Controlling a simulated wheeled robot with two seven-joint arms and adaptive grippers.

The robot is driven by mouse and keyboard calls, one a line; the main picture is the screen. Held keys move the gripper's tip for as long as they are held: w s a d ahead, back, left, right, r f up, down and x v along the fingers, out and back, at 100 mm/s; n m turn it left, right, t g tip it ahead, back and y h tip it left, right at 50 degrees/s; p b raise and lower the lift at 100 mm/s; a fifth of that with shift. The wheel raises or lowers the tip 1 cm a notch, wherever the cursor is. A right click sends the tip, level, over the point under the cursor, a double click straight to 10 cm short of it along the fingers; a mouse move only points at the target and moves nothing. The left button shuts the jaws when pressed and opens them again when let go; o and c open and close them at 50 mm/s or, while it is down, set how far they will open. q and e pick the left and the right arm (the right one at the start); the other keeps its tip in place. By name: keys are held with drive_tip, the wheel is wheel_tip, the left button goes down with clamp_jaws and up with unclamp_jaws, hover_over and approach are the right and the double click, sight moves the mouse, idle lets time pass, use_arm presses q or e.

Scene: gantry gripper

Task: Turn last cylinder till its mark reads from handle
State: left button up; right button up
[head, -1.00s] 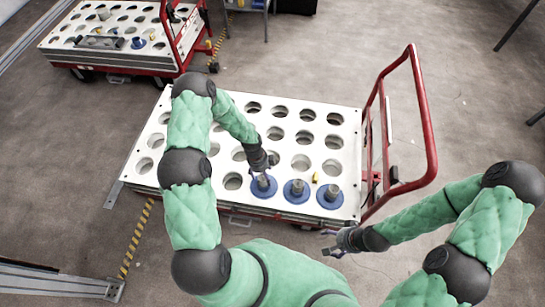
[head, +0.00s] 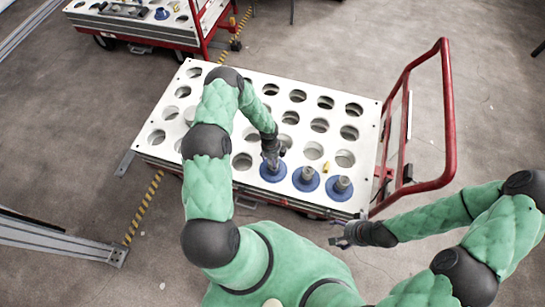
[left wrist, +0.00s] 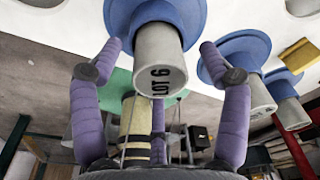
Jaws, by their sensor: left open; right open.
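Three grey cylinders with blue round flanges stand in a row along the near edge of the white perforated cart top: left (head: 273,174), middle (head: 307,178) and right (head: 340,186). My left gripper (head: 272,158) is open at the left cylinder. In the left wrist view, its purple fingers (left wrist: 160,48) stand on either side of that cylinder (left wrist: 158,55), with gaps. No marks are readable on the other cylinders. My right gripper (head: 338,241) is open and empty beyond the near edge.
The cart's red handle (head: 447,110) rises at the right. A small yellow piece (head: 320,125) lies on the white top (head: 222,190) behind the cylinders. The other holes look empty. A second cart (head: 180,40) stands at the back left.

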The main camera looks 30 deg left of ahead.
use_arm(q)
drive_tip(key=shift+f, duration=0.6)
drive_tip(key=shift+d, duration=0.1)
clamp_jaws()
drive_tip(key=shift+r, duration=0.15)
drive_tip(key=shift+m+b, duration=0.45)
drive_tip(key=shift+m, duration=1.05)
